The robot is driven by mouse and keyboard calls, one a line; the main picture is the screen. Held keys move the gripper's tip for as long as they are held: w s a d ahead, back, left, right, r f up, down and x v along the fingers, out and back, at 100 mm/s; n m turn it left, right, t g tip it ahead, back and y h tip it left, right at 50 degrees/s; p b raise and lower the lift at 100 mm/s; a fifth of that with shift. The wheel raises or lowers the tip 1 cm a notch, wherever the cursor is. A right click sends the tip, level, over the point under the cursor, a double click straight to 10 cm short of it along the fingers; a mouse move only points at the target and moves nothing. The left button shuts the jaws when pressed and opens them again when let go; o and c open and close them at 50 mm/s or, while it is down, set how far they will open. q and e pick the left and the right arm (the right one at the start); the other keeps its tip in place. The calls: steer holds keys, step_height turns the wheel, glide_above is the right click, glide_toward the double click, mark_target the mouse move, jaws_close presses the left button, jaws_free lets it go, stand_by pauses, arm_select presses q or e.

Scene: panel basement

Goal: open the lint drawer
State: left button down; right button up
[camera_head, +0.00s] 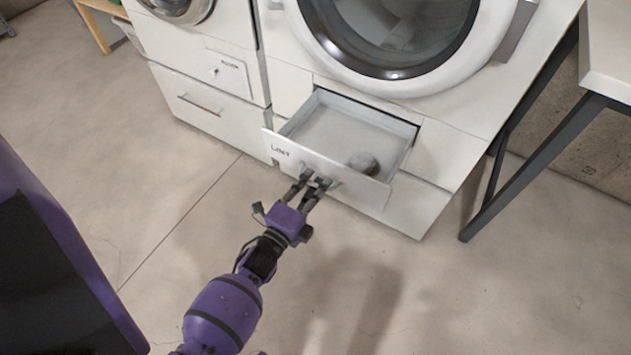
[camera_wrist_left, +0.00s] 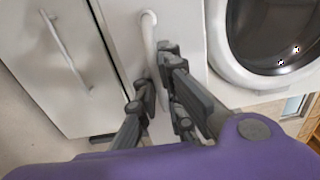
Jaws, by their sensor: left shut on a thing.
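The lint drawer (camera_head: 335,172), a white drawer with "LINT" lettered on its front, is pulled out below the round door of the right machine in the head view. In the left wrist view a pale bar handle (camera_wrist_left: 148,35) runs up from between the fingers of my left gripper (camera_wrist_left: 158,90). The fingers hide part of the handle. My right gripper is in neither view.
A second white machine with a closed lower drawer (camera_head: 199,103) stands at left. A table with dark metal legs (camera_head: 535,165) stands at right. The concrete floor (camera_head: 450,300) in front is clear. A wooden piece (camera_head: 95,30) shows at the upper left.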

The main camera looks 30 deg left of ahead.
arm_select(q)
steer(key=c, duration=1.9)
jaws_free()
steer(key=shift+o, duration=0.3)
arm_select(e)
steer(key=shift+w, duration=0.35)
arm_select(q)
steer(key=shift+s, duration=0.3)
steer(key=s, duration=1.1)
steer(key=shift+s+a+f, duration=0.15)
steer(key=shift+s+a, duration=0.05)
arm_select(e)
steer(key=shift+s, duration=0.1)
